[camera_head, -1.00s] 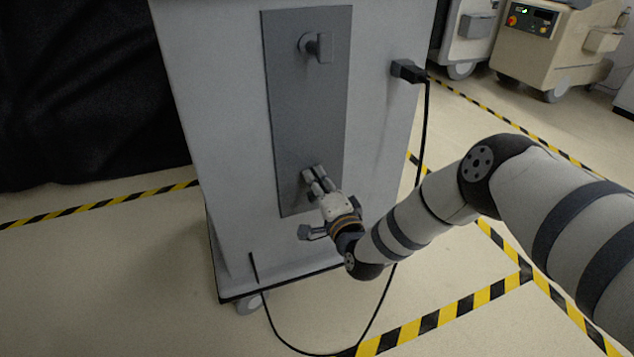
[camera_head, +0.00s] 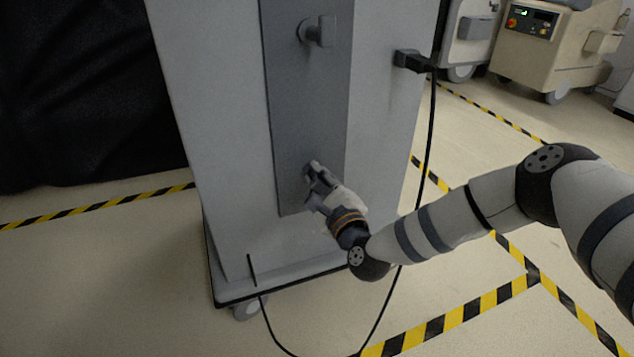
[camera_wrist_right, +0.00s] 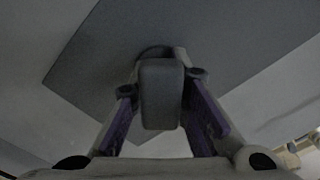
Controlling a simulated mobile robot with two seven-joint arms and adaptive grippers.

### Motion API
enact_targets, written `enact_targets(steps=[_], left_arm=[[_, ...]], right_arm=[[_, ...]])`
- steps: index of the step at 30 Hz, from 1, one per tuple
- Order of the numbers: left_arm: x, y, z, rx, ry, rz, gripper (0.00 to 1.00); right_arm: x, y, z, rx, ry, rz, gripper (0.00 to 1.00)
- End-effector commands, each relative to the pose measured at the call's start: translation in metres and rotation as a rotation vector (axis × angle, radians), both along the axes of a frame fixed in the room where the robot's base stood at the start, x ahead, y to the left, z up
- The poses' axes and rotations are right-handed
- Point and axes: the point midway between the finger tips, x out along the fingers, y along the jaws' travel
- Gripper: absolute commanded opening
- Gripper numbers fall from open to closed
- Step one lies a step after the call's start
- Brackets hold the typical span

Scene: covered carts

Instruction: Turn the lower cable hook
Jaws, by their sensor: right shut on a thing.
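The lower cable hook (camera_wrist_right: 161,92) is a grey block on the dark grey panel (camera_head: 305,110) of the cart. In the right wrist view it sits between the two fingers. My right gripper (camera_head: 311,178) is shut on it near the bottom of the panel; in the head view the fingers hide most of the hook. My left gripper is in neither view.
A black plug (camera_head: 412,61) sits in the cart's right side. Its black cable (camera_head: 427,150) hangs down past my right arm and loops to the floor. A black cover (camera_head: 80,90) is at the left. Beige carts (camera_head: 550,50) stand at the back right.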

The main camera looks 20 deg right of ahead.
Motion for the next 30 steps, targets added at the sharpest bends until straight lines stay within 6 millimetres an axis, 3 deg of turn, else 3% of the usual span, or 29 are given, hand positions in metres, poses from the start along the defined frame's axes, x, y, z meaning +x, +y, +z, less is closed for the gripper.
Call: enact_targets(steps=[18, 30], left_arm=[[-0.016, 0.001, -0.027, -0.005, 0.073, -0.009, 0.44], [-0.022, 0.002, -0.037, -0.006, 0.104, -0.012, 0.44]], right_arm=[[0.000, -0.001, -0.004, 0.563, 0.021, -0.003, 0.00], [0.000, -0.001, -0.003, 0.785, 0.028, -0.002, 0.00]])
